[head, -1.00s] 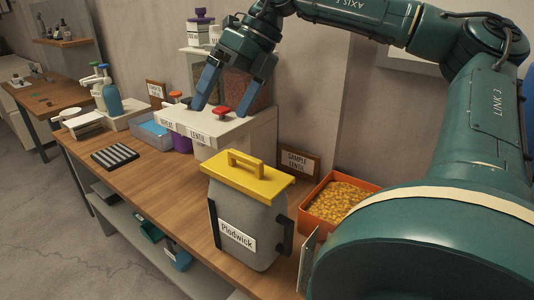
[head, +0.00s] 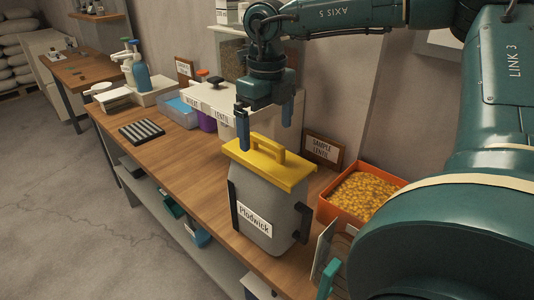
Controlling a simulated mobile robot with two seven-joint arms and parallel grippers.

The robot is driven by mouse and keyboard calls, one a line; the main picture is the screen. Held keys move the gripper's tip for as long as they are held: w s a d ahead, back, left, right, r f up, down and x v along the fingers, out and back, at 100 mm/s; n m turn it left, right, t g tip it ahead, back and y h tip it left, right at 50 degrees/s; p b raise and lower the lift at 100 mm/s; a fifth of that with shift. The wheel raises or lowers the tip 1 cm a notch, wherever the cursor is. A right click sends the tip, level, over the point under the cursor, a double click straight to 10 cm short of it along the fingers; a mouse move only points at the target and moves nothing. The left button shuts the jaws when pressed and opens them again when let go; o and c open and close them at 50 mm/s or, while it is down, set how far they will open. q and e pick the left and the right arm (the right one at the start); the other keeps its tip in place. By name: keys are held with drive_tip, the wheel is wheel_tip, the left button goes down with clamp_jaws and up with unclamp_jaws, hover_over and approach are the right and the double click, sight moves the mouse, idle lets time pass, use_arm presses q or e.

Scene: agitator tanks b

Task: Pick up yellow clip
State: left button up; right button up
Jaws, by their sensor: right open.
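The yellow part in the head view is a lid with a raised handle (head: 270,150) on a grey container (head: 262,205) labelled "Plodwick". I cannot make out a separate yellow clip. My right gripper (head: 266,130) points down with its two blue fingers spread, empty. The fingers appear at the back edge of the lid, either side of the handle in the picture; I cannot tell whether the left finger touches the lid. My left gripper is not in view.
An orange bin (head: 352,222) of yellow pieces stands right of the container, with a "Sample Lentil" sign (head: 323,150) behind. A white dispenser box (head: 207,105) stands behind left. A dark ribbed mat (head: 141,132) lies on the wooden bench (head: 172,165), whose front left is clear.

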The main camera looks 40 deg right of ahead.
sight(267, 139)
wheel_tip(267, 139, down, 5)
drive_tip(key=shift+s+a+r+p, duration=0.1)
drive_tip(key=shift+r+p, duration=0.1)
drive_tip(key=shift+p, duration=0.2)
drive_tip(key=c, duration=0.9)
drive_tip(key=shift+c, duration=0.2)
drive_tip(key=shift+r, duration=0.15)
